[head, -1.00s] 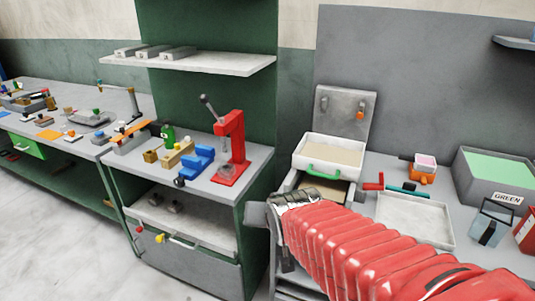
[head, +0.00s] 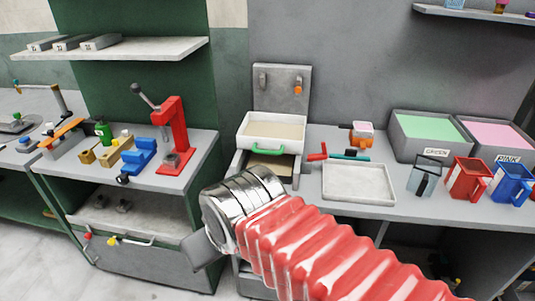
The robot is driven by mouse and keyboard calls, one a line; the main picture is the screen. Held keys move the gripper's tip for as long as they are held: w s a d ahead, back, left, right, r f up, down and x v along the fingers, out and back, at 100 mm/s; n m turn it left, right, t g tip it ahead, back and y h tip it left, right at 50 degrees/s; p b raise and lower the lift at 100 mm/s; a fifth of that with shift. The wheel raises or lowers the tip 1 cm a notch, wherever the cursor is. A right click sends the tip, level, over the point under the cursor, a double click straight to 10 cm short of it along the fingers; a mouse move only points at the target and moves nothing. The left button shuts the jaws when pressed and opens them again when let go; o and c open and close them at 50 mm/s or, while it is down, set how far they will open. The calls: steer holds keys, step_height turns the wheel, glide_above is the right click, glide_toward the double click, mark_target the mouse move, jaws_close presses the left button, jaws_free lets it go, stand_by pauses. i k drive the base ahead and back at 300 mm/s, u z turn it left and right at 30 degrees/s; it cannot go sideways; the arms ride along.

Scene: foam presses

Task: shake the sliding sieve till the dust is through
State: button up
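The sliding sieve (head: 245,134) is a white, shallow box with a green handle (head: 267,149) on its front. It sits on a grey frame with an upright back plate (head: 283,88). Tan material (head: 275,129) lies inside the sieve. Below it is an open tray (head: 270,168) with a brownish content, partly hidden by the sieve. My arm, with a red ribbed sleeve and metal wrist, reaches in from the lower right. My gripper (head: 203,250) is at the lower left of the sieve, nearer the camera and apart from it. Its fingers are mostly hidden, so its opening does not show.
A white empty tray (head: 358,184) lies right of the sieve. Green (head: 432,128) and pink (head: 495,135) bins stand behind red (head: 468,178) and blue (head: 512,182) jugs. A red press (head: 174,135) stands on the left bench, with a floor gap between benches.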

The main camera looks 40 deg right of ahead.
mark_target(260, 133)
steer(key=k, duration=1.35)
steer(key=u, duration=0.45)
steer(key=i, duration=1.9)
steer(key=z, duration=0.4)
